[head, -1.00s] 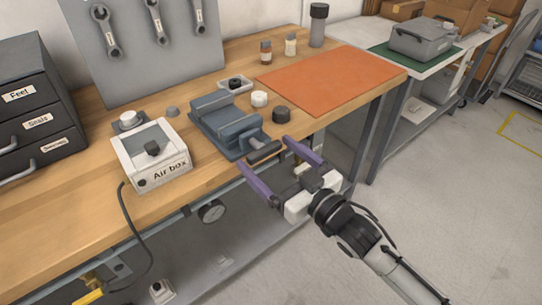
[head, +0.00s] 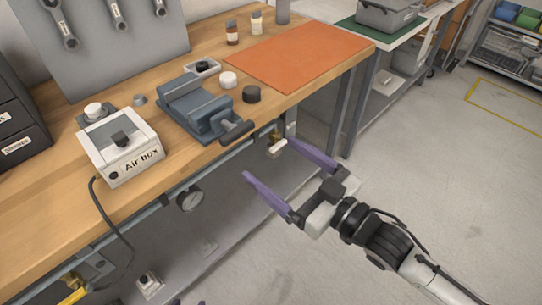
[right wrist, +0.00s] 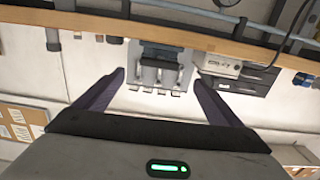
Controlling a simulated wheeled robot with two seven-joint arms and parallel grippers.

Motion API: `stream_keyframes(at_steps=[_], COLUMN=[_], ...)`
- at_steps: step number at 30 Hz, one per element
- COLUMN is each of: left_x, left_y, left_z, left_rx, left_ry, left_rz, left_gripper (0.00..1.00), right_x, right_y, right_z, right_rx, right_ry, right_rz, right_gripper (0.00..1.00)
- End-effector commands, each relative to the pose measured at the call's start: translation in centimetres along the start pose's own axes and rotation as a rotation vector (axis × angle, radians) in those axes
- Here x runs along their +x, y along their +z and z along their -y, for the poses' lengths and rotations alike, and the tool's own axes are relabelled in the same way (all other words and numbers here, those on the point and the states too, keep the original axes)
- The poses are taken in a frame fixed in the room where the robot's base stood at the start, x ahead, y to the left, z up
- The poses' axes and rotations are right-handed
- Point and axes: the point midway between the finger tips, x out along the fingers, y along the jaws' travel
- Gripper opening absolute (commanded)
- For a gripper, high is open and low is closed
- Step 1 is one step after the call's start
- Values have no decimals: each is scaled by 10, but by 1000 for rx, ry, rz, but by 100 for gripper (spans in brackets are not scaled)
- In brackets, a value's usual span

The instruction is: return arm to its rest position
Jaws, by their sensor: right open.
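My right gripper (head: 268,160) is open and empty in the head view. Its two purple fingers are spread in front of the workbench's front edge, below and to the right of the vise handle, apart from it. My right arm (head: 385,243) reaches in from the lower right over the grey floor. In the right wrist view the open fingers (right wrist: 160,78) show with nothing between them, and the bench edge appears upside down across the top.
The wooden workbench (head: 60,212) holds a blue-grey vise (head: 200,108), a white air box (head: 122,150), a black round cap (head: 251,94), a white one (head: 228,79) and an orange mat (head: 300,55). A small valve (head: 277,147) sits under the edge. Floor on the right is clear.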

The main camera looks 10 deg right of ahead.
Motion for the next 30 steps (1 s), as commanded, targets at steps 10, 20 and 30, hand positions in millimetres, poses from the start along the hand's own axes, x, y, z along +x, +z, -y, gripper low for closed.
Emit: stream_keyframes(at_steps=[10,20,30], left_x=[0,0,0], left_y=[0,1,1], left_z=[0,0,1], left_rx=[0,0,0], left_ry=[1,0,-1], left_rz=[1,1,2], left_gripper=[40,40,40], right_x=[0,-27,-152], right_y=[0,81,250], right_z=[0,-5,26], right_rx=[0,78,224], right_ry=[0,131,334], right_rz=[-1,182,660], right_gripper=[89,89,89])
